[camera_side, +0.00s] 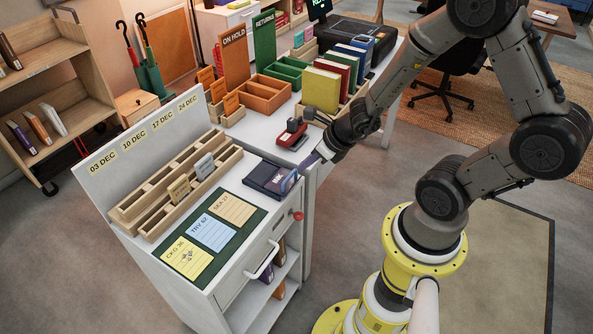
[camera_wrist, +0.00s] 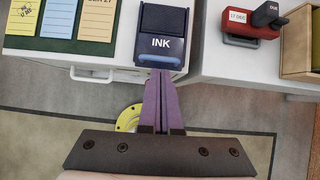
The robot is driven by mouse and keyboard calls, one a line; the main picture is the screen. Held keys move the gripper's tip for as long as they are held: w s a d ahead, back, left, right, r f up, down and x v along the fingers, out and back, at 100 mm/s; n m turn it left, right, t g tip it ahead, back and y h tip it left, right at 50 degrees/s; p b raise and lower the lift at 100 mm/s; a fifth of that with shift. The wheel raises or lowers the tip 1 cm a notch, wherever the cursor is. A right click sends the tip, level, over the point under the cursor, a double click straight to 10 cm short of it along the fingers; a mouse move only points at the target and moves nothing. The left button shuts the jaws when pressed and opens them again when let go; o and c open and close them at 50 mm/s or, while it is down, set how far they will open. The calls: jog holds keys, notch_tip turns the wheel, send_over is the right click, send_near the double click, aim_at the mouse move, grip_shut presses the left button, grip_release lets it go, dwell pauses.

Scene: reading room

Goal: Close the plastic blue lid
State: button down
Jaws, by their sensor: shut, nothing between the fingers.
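The ink pad box (camera_side: 262,175) sits on the white cabinet top near its right edge, with its dark pad exposed. Its blue plastic lid (camera_side: 289,182) is open and stands up along the side nearest my gripper. In the wrist view the lid (camera_wrist: 160,46) shows the word INK, with the dark pad (camera_wrist: 163,20) behind it. My gripper (camera_side: 314,160) is shut and empty, with purple fingers. In the wrist view its fingertips (camera_wrist: 162,76) are just below the lid's near face; I cannot tell whether they touch it.
A red stamp (camera_side: 291,134) stands on the neighbouring desk; it also shows in the wrist view (camera_wrist: 250,24). A green card mat (camera_side: 247,211) and a wooden rack (camera_side: 160,200) lie left of the ink pad. The cabinet has a drawer handle (camera_side: 264,262). Floor is free in front.

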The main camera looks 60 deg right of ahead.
aim_at(291, 176)
jog(key=shift+x, duration=2.55)
jog(key=w, duration=0.8)
